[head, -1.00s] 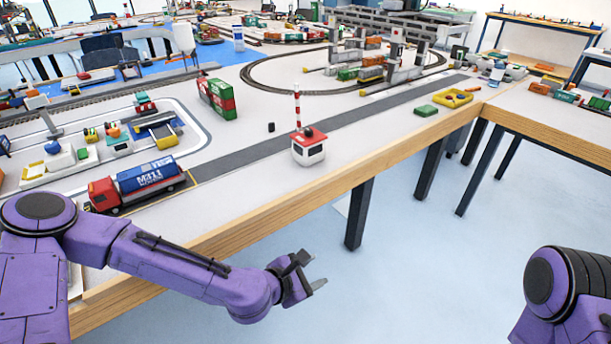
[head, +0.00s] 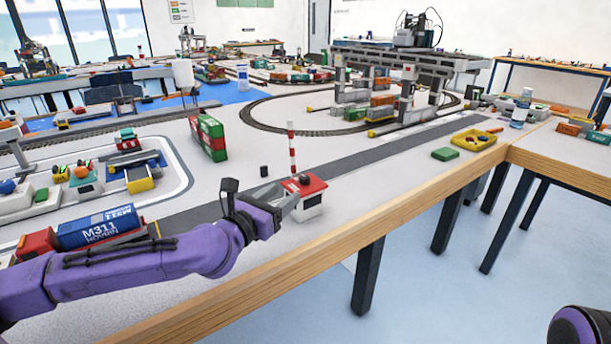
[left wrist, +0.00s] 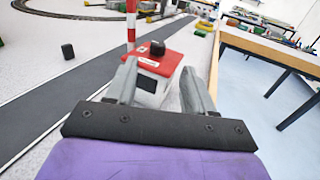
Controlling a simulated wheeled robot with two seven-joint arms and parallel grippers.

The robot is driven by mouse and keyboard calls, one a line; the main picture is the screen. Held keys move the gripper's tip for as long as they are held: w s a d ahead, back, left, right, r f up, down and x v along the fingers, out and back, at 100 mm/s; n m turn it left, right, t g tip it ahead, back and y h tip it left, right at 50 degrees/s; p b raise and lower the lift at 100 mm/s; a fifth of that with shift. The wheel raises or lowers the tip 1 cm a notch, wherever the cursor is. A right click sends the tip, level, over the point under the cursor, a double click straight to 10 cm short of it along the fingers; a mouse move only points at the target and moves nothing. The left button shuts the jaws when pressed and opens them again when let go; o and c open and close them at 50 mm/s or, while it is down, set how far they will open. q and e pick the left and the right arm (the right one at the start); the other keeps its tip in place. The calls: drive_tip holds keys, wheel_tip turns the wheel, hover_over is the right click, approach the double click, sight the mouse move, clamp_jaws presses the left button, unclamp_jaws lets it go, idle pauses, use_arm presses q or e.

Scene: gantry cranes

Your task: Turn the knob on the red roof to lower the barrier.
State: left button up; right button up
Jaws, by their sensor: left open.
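A small white booth with a red roof (head: 314,187) stands near the table's front edge, and it also shows in the left wrist view (left wrist: 168,66). A dark knob (left wrist: 157,48) sits on the roof, also visible in the head view (head: 304,179). The barrier pole (head: 291,148), red and white striped, stands upright just behind the booth; it also shows in the left wrist view (left wrist: 131,24). My left gripper (head: 290,195) is open, with its fingers pointing at the booth and short of the knob. My right gripper is out of view.
A red truck with a blue container (head: 100,228) stands behind my left arm. A grey road (head: 370,148) runs past the booth. A black block (head: 264,171), a green block (head: 445,154) and a yellow tray (head: 457,139) lie on the table. A gantry crane (head: 410,62) stands farther back.

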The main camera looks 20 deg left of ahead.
sight(301, 179)
use_arm(q)
drive_tip(key=x, duration=0.8)
drive_tip(key=shift+w+p, duration=0.3)
drive_tip(key=shift+w, duration=0.15)
clamp_jaws()
